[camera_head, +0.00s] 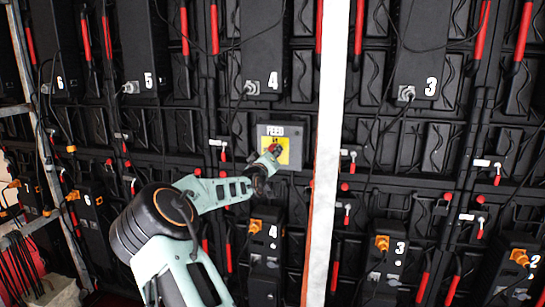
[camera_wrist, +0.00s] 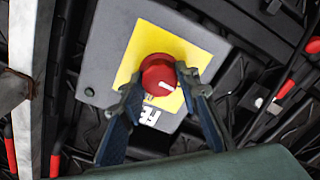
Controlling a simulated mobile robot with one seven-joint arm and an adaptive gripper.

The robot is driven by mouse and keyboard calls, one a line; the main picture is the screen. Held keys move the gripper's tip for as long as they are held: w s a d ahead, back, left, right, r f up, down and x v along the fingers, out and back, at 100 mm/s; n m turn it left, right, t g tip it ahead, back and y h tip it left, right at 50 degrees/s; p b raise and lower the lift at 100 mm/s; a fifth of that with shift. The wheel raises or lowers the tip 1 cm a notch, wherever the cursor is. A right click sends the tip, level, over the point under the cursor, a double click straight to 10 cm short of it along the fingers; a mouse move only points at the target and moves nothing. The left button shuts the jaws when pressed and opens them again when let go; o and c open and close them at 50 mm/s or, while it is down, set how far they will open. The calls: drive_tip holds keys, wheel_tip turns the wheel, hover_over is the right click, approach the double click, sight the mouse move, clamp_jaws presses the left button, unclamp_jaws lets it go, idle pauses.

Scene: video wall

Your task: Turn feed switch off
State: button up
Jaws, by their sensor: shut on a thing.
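The feed switch is a red round knob (camera_wrist: 159,76) with a white mark on a yellow plate (camera_wrist: 205,62). The plate is on a grey box (camera_wrist: 98,62) labelled FEED, partly hidden in the wrist view. In the head view the grey box (camera_head: 301,133) hangs on the black wall, with the yellow plate (camera_head: 283,155) on its front. My gripper (camera_wrist: 160,90) is shut on the red knob, with one finger at each side. In the head view my gripper (camera_head: 271,153) reaches the box from the lower left and covers part of the knob.
A white upright post (camera_head: 328,130) stands just right of the box. Black numbered units, such as unit 4 (camera_head: 262,40) above and the lower unit 4 (camera_head: 266,272), line the wall. Cables and red handles (camera_head: 358,28) surround them.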

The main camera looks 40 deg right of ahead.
drive_tip(key=shift+n, duration=0.6)
drive_tip(key=o, duration=1.2)
drive_tip(key=shift+c, duration=0.2)
drive_tip(key=shift+s+a, duration=0.1)
drive_tip(key=v, duration=1.1)
drive_tip(key=shift+s+a, duration=0.3)
